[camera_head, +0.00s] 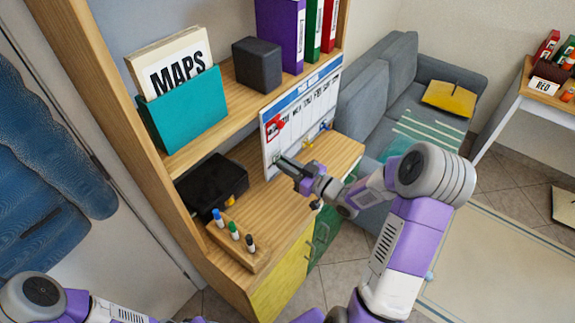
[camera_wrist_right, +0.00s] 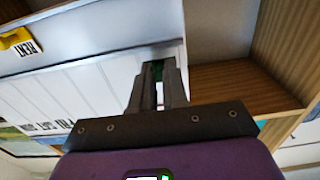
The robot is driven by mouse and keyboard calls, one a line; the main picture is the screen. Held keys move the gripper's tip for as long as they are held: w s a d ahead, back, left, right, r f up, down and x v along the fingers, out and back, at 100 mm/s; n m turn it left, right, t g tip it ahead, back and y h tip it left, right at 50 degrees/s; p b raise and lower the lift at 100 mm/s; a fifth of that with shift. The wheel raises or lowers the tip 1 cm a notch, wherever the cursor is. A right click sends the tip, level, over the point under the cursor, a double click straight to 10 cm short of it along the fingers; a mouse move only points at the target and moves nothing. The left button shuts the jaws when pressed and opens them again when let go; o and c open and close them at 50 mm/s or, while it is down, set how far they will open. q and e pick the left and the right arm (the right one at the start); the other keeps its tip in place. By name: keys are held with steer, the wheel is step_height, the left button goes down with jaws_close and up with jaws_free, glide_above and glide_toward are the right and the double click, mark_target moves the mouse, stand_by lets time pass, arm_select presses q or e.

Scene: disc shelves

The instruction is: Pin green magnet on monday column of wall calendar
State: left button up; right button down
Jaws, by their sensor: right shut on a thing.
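The wall calendar (camera_head: 292,112) is a white board with a blue header and day columns, standing against the shelf back. It also fills the left of the right wrist view (camera_wrist_right: 95,88). My right gripper (camera_head: 283,162) is at the calendar's lower left part in the head view. In the wrist view the right gripper's fingers (camera_wrist_right: 158,80) are shut on a small green magnet (camera_wrist_right: 157,70), close to the board; whether it touches cannot be told. The fingers mostly hide the magnet. My left arm shows at the lower left of the head view, but its gripper is out of frame.
A red magnet (camera_head: 274,127) is on the calendar's left; blue and yellow pieces sit near its lower right. A black box (camera_head: 212,187) and a wooden marker holder (camera_head: 238,246) stand on the desk. A teal MAPS holder (camera_head: 186,122) is on the shelf above.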

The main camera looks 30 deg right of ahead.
steer(key=shift+w+a, duration=0.2)
steer(key=shift+w, duration=0.3)
stand_by(0.6)
steer(key=c, duration=1.1)
jaws_free()
steer(key=shift+o, duration=0.2)
steer(key=shift+s, duration=0.1)
steer(key=v, duration=0.7)
steer(key=shift+s+d+p, duration=0.15)
steer(key=shift+s+p, duration=0.05)
steer(key=shift+p, duration=0.1)
